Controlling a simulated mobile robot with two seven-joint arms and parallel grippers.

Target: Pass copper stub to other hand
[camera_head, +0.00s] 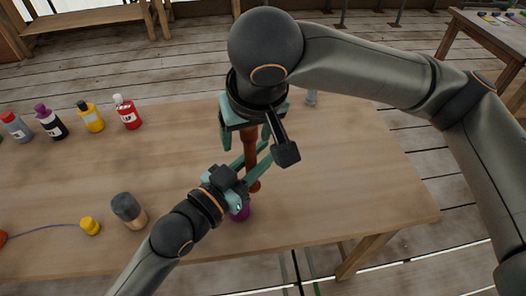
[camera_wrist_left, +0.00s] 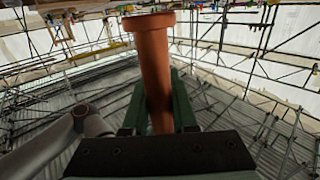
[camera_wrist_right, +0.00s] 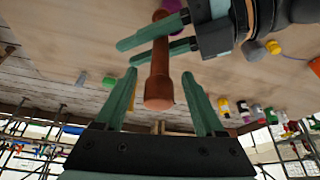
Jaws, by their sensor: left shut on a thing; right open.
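The copper stub (camera_head: 251,146) is a reddish-brown, upright rod with a wider end, held above the table. My left gripper (camera_head: 253,163) is shut on its lower part. In the left wrist view the stub (camera_wrist_left: 155,70) rises from between the left fingers (camera_wrist_left: 158,112), its flanged end up. My right gripper (camera_head: 253,122) is above the left one, pointing down, and is open. In the right wrist view the stub's round end (camera_wrist_right: 159,94) lies between the spread right fingers (camera_wrist_right: 163,98), with a gap on each side. The right hand hides the stub's top in the head view.
The wooden table (camera_head: 340,185) is clear on its right. Several bottles, among them a red one (camera_head: 127,112) and a yellow one (camera_head: 90,117), stand at left. A grey-topped jar (camera_head: 128,210), a yellow item (camera_head: 90,226) and a purple item (camera_head: 239,212) are near the front.

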